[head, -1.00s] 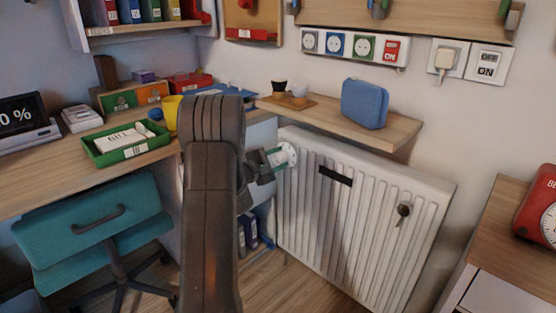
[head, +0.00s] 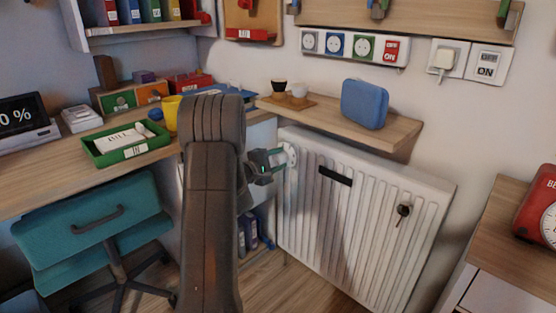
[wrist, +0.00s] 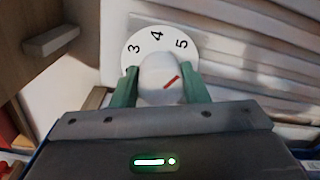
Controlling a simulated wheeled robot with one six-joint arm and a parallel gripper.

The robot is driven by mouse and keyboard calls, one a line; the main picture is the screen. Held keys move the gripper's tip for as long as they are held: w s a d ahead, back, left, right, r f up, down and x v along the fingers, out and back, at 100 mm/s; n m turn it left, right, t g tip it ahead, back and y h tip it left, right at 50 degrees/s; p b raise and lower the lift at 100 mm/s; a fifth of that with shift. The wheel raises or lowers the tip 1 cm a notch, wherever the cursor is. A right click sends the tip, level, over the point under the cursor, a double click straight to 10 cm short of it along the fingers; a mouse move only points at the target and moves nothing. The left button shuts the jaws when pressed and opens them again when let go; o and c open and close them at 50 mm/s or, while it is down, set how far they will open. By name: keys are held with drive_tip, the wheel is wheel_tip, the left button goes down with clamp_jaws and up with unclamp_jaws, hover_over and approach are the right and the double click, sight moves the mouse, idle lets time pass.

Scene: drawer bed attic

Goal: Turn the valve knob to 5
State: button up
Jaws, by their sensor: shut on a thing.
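The white valve knob (wrist: 160,72) sits in front of a round white dial (wrist: 133,54) at the upper left corner of the radiator. In the wrist view the numbers 3, 4 and 5 show along the dial's top. A red mark on the knob slants up and to the right, roughly toward the side of the 5. My gripper (wrist: 160,86) is shut on the knob, with one green finger on each side. In the head view my gripper (head: 276,160) is at the dial (head: 290,156), and my arm hides part of the surroundings.
The white radiator (head: 340,215) stands right of the gripper, with a black slot and a dark round fitting on it. A wooden shelf (head: 340,122) with a blue case (head: 365,103) hangs just above. A teal chair (head: 95,235) stands at the left.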

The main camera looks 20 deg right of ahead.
drive_tip(key=o, duration=1)
drive_tip(key=shift+c, duration=0.2)
drive_tip(key=shift+a, duration=0.1)
drive_tip(key=p+v, duration=0.3)
drive_tip(key=v, duration=1)
drive_tip(key=shift+s+a, duration=0.15)
drive_tip(key=shift+a, duration=0.15)
drive_tip(key=shift+d, duration=0.1)
drive_tip(key=b+x, duration=0.3)
drive_tip(key=x, duration=1)
drive_tip(key=shift+d, duration=0.35)
drive_tip(key=shift+a, duration=0.15)
